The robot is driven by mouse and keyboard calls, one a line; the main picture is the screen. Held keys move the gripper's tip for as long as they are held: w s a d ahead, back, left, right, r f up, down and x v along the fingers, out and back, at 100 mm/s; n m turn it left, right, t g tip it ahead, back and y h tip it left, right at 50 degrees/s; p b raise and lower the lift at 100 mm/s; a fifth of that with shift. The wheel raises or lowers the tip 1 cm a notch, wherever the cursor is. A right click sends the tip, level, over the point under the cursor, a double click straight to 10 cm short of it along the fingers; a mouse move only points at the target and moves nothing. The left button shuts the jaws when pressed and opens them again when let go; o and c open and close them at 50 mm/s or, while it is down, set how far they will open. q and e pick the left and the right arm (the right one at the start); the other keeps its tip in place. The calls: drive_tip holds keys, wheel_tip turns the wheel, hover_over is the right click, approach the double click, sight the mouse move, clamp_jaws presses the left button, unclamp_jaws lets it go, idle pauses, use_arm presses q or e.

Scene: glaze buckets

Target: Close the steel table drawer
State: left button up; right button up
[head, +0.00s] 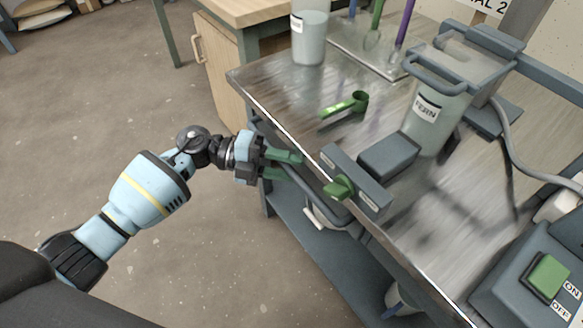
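The steel table (290,95) runs diagonally across the right of the head view. A dark grey bar handle (312,193) runs below its front edge, where the drawer is. The drawer front is mostly hidden by the tabletop edge and my gripper, so I cannot tell how far it stands out. My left gripper (284,164) is at the far end of the handle, under the table edge. Its two green fingers are apart, with a gap between them. I cannot tell whether they touch the handle. My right gripper is not in view.
On the tabletop are a green scoop (346,104), a clear container labelled FERN (430,115), a grey device with a green knob (340,188) overhanging the front edge, and a switch box (540,275). A wooden cabinet (222,65) stands behind. The floor at left is clear.

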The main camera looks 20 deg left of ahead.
use_arm(q)
drive_tip(key=a, duration=0.6)
drive_tip(key=shift+s+a+r, duration=0.2)
drive_tip(key=shift+s+a, duration=0.15)
drive_tip(key=shift+s, duration=0.1)
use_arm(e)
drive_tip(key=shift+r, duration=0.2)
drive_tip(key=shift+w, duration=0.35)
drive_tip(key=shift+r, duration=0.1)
